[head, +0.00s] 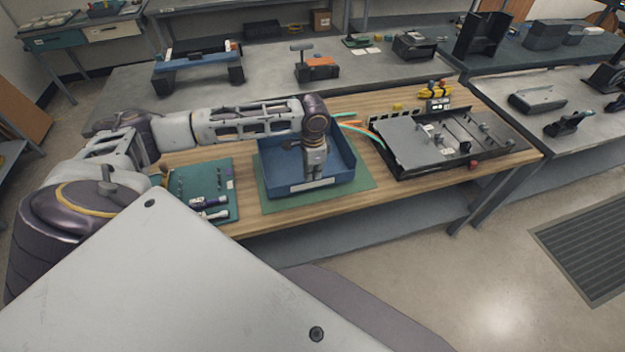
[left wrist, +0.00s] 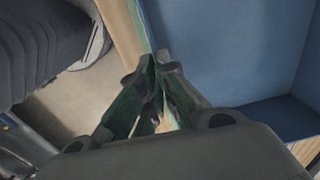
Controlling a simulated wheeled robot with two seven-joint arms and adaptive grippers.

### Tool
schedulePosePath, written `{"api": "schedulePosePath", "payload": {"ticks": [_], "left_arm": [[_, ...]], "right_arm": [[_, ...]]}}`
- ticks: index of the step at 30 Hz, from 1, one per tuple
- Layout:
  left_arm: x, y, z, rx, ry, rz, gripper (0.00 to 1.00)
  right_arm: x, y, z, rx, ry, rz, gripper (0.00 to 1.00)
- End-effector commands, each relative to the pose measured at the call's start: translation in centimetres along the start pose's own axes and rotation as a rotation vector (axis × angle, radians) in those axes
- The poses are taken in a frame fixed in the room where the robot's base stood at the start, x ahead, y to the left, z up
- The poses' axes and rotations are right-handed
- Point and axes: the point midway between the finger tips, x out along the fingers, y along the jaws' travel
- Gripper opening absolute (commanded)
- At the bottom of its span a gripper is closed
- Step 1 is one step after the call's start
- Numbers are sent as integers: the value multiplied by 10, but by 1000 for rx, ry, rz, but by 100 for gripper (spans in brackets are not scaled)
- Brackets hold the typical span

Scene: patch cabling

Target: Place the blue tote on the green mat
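The blue tote (head: 342,150) is an open tray with a pale label on its front wall. It sits upright over the green mat (head: 356,188), whose edges show at its left, front and right. My left gripper (head: 314,176) points down at the tote's front wall. In the left wrist view the gripper's fingers (left wrist: 158,68) are close together where the rim of the tote (left wrist: 220,45) runs between the tips, and they look shut on that wall. The tote's underside is hidden, so any small gap above the mat cannot be told. My right gripper is not in view.
A teal board with small tools (head: 222,185) lies left of the mat. A black tray with a grey panel (head: 415,145) stands to the right, with thin coloured cables (head: 362,131) between it and the tote. The wooden table's front edge (head: 400,200) is close to the mat.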

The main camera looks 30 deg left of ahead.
Motion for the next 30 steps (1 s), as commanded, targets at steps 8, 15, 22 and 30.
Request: {"api": "schedulePosePath", "payload": {"ticks": [8, 15, 22, 30], "left_arm": [[1, 0, -1, 0, 2, -2, 0], [9, 0, 0, 0, 1, 0, 0], [32, 0, 0, 0, 1, -1, 0], [39, 0, -1, 0, 3, -2, 0]], "right_arm": [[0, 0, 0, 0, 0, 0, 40], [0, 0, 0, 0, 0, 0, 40], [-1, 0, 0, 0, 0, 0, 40], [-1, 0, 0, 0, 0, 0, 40]]}}
